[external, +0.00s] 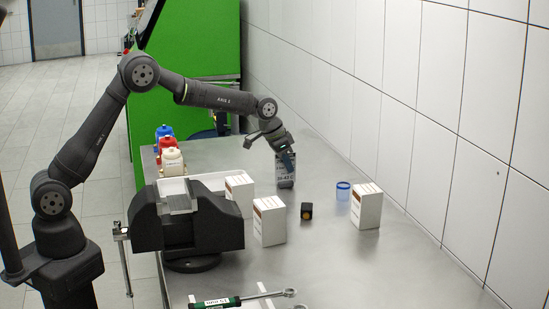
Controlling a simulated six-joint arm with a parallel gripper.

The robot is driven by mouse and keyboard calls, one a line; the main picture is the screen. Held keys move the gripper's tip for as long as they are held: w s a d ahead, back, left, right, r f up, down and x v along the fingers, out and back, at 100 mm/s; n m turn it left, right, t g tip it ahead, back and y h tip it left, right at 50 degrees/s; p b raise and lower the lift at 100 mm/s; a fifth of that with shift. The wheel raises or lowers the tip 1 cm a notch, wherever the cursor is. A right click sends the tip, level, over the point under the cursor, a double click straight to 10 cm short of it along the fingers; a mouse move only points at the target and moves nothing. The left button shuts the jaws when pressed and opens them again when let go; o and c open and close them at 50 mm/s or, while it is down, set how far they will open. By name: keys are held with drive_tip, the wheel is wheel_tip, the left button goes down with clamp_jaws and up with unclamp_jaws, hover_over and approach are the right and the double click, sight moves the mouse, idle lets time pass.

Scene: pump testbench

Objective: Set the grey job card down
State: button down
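The grey job card (285,177) stands upright below my gripper, with dark lettering on its face. Its lower edge is at or just above the steel bench top; I cannot tell whether it touches. My gripper (287,160) points down at the card's upper edge, and its fingers overlap the top of the card. It appears shut on the card, though the fingers are small and dark in this view.
White boxes stand left (240,193), in front (270,221) and right (367,207) of the card. A small black block (307,211) and a blue clear cup (343,191) lie between. A black vise (188,222), bottles (172,161) and a torque wrench (250,298) are nearby. The wall bounds the right.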

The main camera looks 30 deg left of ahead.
drive_tip(key=shift+f, duration=0.2)
drive_tip(key=c, duration=1.6)
unclamp_jaws()
drive_tip(key=shift+c, duration=0.2)
drive_tip(key=shift+r, duration=0.1)
drive_tip(key=v, duration=1.2)
